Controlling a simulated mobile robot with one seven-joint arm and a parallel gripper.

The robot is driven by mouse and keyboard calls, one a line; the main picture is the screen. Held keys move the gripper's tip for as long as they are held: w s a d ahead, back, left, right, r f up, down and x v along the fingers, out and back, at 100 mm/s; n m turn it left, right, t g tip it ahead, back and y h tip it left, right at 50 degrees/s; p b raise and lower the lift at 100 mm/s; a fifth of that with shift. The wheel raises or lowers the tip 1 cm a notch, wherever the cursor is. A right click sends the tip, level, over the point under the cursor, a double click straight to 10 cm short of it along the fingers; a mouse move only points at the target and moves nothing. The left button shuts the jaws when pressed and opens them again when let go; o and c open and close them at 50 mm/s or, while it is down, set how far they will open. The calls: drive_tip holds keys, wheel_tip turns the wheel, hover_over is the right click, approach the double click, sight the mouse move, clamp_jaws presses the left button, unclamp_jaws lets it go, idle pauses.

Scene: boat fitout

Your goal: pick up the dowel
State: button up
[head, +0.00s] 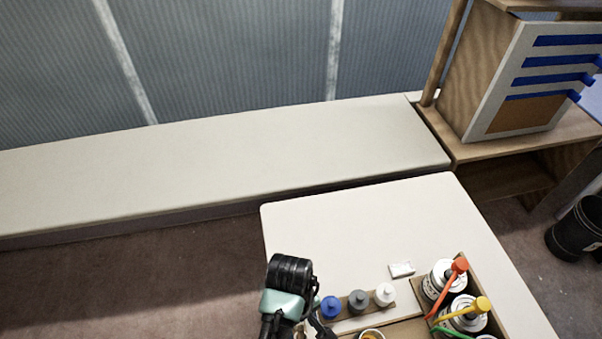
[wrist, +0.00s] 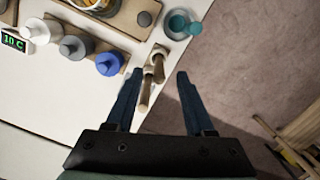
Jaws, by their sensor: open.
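In the wrist view, a short tan wooden piece that looks like the dowel (wrist: 147,93) lies near the table edge, between my two fingers. Its far end meets another pale wooden piece (wrist: 158,60), and I cannot tell whether they are joined. My gripper (wrist: 157,76) is open, with one dark finger on each side of the dowel and nothing visibly held. I cannot tell how high the fingers are above it. In the head view, my arm hides this corner of the table and the dowel is not visible.
Blue (head: 331,307), grey (head: 358,300) and white (head: 385,294) bottles stand on a wooden strip. A box of cans (head: 463,310) stands to the right. A teal cup (wrist: 178,24) sits beyond the fingers. The white table (head: 350,230) is clear at the back.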

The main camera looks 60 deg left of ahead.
sight(303, 336)
drive_tip(key=shift+d+f+p, duration=0.15)
drive_tip(key=shift+f, duration=1.05)
drive_tip(key=shift+d+f+p, duration=0.1)
drive_tip(key=shift+f+p, duration=0.05)
drive_tip(key=shift+f, duration=1)
clamp_jaws()
